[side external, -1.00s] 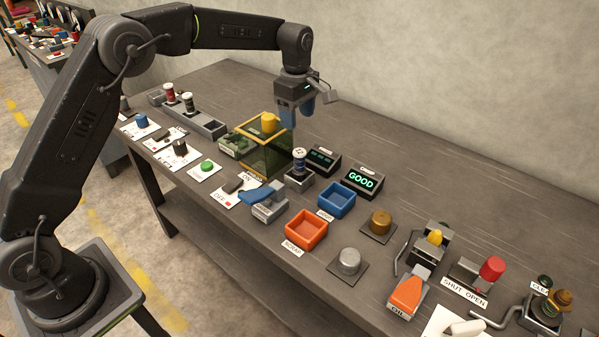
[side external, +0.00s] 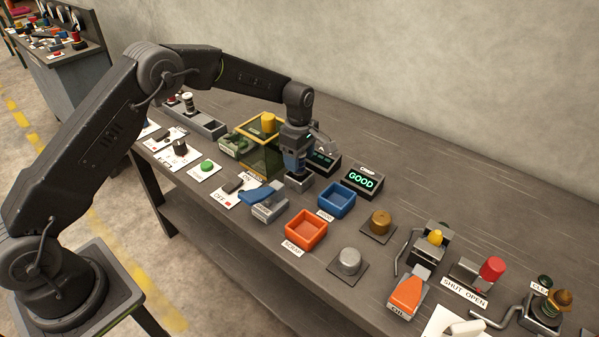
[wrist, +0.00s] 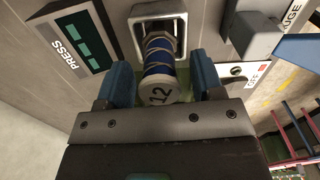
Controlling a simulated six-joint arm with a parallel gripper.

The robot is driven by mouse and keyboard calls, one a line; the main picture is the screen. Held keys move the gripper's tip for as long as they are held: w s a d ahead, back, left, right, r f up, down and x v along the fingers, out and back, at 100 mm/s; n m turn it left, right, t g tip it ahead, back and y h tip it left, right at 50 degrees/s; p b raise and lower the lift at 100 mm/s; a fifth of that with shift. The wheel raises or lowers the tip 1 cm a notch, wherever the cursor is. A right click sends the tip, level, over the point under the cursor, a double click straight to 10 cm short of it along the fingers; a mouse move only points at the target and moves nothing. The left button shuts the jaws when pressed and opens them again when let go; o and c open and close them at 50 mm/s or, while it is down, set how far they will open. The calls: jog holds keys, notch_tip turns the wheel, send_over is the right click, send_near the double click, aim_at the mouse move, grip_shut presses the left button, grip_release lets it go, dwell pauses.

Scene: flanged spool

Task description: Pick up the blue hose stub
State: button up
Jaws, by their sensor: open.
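My gripper (side external: 294,166) is low over a grey holder (side external: 299,184) on the bench. In the wrist view its blue fingers (wrist: 161,66) are open, one on each side of a spool-like piece (wrist: 160,58). This piece has a blue wound body and a white round end with a printed number. It stands in the square metal frame of the holder. I cannot tell whether the fingers touch it. In the side view the gripper hides it. I see no separate blue hose stub that I can name for sure.
A yellow-framed clear box (side external: 262,145) stands close left of the gripper. Dark display boxes, one reading GOOD (side external: 363,180), are close to the right. A blue tray (side external: 336,199), an orange tray (side external: 306,231) and a blue-topped device (side external: 264,197) lie nearer the front.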

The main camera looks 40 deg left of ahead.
notch_tip(320, 180, down, 2)
jog(key=shift+f, duration=0.1)
grip_shut()
dwell(0.6)
